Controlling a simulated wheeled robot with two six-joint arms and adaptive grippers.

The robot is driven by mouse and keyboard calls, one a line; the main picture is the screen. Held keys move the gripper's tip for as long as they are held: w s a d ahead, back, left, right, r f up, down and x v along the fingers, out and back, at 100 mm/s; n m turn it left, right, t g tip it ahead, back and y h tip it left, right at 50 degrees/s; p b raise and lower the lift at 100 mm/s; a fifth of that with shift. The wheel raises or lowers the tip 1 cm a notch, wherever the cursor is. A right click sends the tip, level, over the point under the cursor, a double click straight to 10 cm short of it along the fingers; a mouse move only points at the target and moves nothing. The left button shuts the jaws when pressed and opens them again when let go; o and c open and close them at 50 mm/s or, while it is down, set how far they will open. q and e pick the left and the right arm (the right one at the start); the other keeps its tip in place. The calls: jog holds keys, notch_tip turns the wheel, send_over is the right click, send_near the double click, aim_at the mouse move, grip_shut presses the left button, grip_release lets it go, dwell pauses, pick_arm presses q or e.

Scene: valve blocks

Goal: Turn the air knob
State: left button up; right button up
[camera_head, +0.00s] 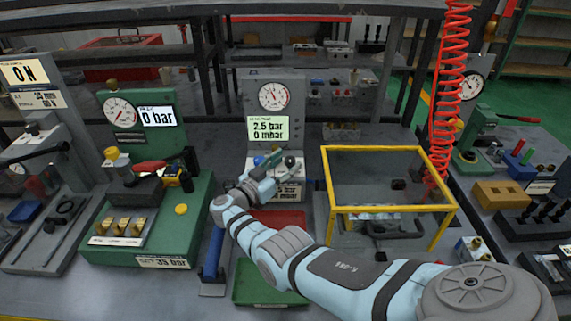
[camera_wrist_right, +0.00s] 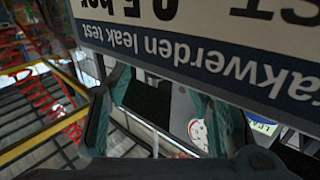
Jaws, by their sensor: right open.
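The grey test station (camera_head: 251,100) in the middle back carries a round gauge (camera_head: 273,96) and a green display (camera_head: 268,129) reading 2.5 bar and 0 mbar. Low on its front, a small blue knob (camera_head: 259,160) and a dark rounded knob (camera_head: 289,161) show; I cannot tell for sure which is the air knob. My right gripper (camera_head: 272,164) is at the station's front, close to these knobs and partly covering them. In the wrist view, its teal fingers (camera_wrist_right: 160,112) are apart, with no knob clearly visible between them. My left gripper is not in view.
A yellow-framed guard box (camera_head: 388,209) stands right of the station. A green valve bench (camera_head: 148,230) showing 0 bar stands left. Red and green trays (camera_head: 262,288) lie under my right arm. In the wrist view, an upside-down leak test label (camera_wrist_right: 220,60) is very close.

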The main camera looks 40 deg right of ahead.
jog(key=v, duration=0.7)
jog(key=shift+a, duration=0.2)
jog(key=shift+d, duration=0.1)
